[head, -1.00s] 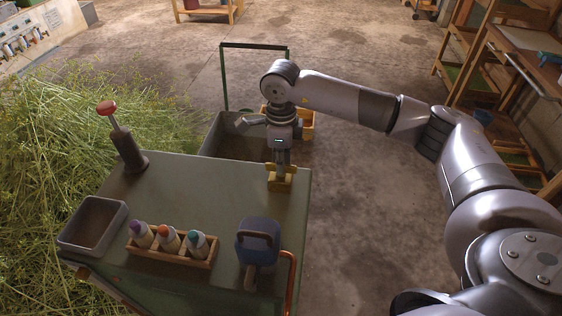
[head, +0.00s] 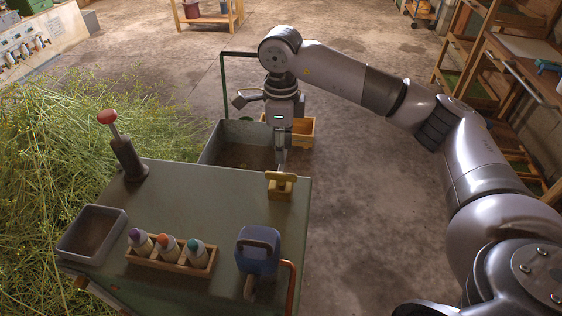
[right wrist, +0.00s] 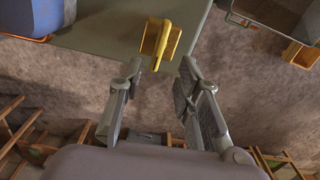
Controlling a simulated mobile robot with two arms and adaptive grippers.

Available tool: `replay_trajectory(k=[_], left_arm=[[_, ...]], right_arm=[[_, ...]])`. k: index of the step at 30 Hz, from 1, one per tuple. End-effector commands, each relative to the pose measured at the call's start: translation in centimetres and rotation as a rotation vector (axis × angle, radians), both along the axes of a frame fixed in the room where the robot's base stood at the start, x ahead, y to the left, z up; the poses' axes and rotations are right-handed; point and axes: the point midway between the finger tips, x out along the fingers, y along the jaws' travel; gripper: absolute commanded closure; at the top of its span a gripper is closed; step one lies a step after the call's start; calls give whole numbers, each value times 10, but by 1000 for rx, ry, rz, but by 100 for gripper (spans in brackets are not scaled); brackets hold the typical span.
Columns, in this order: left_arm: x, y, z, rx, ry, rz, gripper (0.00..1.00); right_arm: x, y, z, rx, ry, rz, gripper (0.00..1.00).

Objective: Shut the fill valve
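A yellow fitting with a raised bar (head: 280,185), which looks like the valve, sits at the far right edge of the green bench top (head: 200,200). In the right wrist view the yellow fitting (right wrist: 160,42) shows its bar lying at a slant across a flat base. I cannot tell from this whether the valve is open or shut. My right gripper (head: 281,165) is just beyond the fitting, past the bench edge, pointing down. In the right wrist view the right gripper (right wrist: 161,70) has its fingers apart with nothing between them. My left gripper is out of view.
On the bench are a red-knobbed lever (head: 122,145), a grey tray (head: 92,228), a wooden rack of bottles (head: 172,255) and a blue can (head: 257,250). A grey bin (head: 225,142) and an orange crate (head: 300,132) stand behind.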

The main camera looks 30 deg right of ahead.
Motion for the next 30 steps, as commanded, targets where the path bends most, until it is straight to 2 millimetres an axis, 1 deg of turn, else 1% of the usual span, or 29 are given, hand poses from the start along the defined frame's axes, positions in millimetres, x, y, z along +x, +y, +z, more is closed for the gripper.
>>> replay_trajectory(k=[1, 3, 6, 9, 26, 30], left_arm=[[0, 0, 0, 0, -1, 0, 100], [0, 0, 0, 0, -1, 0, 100], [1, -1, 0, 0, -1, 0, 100], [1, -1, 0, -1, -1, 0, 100], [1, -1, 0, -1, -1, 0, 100], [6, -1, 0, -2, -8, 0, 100]], right_arm=[[1, 0, 11, 1, -3, 0, 69], [1, 0, 21, 1, -2, 1, 69], [1, 0, 31, 1, -1, 0, 69], [0, 0, 37, 1, 1, 1, 69], [0, 0, 38, 0, 1, 0, 69], [0, 0, 38, 0, 1, 0, 69]])
